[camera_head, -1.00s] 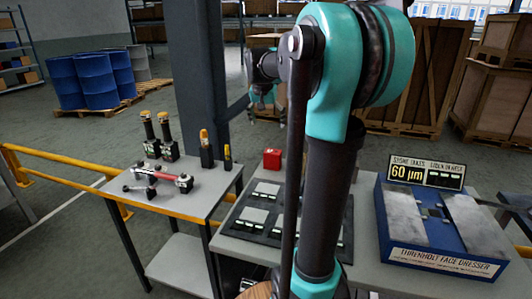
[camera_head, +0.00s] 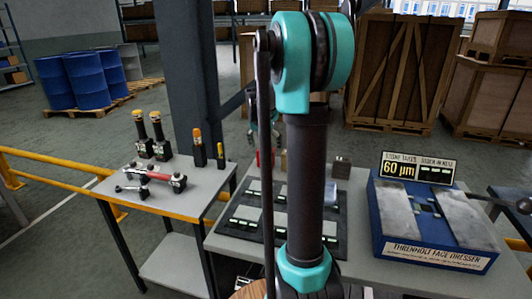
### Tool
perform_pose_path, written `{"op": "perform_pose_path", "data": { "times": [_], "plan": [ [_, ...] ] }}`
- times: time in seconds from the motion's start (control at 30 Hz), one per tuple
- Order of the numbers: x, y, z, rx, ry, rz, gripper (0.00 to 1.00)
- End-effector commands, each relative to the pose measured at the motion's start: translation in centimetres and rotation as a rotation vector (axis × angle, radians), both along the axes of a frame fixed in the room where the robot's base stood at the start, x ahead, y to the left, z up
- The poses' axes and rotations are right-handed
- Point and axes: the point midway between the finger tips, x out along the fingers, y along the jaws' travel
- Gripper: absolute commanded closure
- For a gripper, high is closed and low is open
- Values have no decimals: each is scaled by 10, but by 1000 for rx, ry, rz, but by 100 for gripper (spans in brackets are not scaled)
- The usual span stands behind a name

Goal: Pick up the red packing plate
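A small red block (camera_head: 258,158), which may be the red packing plate, stands at the back of the grey workbench (camera_head: 340,262). It is mostly hidden behind the rod of my arm, and its shape is hard to make out. My gripper (camera_head: 266,138) hangs just above and behind it, partly covered by my own arm. I cannot tell whether its fingers are open, or whether it touches the block. A dark mat (camera_head: 245,222) with several pale plates and lit labels lies on the bench, partly behind my arm.
A blue face dresser (camera_head: 432,222) with a 60 µm sign stands at the bench's right. A small metal block (camera_head: 341,167) sits at the back. A side table (camera_head: 190,200) at left holds a red-barred tool (camera_head: 150,178) and several upright tools. A dark pillar (camera_head: 190,70) rises behind.

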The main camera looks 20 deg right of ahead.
Motion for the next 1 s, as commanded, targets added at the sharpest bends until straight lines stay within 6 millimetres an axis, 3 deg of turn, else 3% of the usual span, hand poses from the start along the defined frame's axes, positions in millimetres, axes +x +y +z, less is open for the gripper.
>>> {"op": "perform_pose_path", "data": {
  "times": [0.13, 0.37, 0.93, 1.0],
  "plan": [
    [4, -3, -12, 0, 0, 0, 16],
    [5, -3, -14, 0, 0, 0, 16],
    [5, -3, -13, 0, 0, 0, 84],
    [4, -3, -13, 0, 0, 0, 86]
  ]
}}
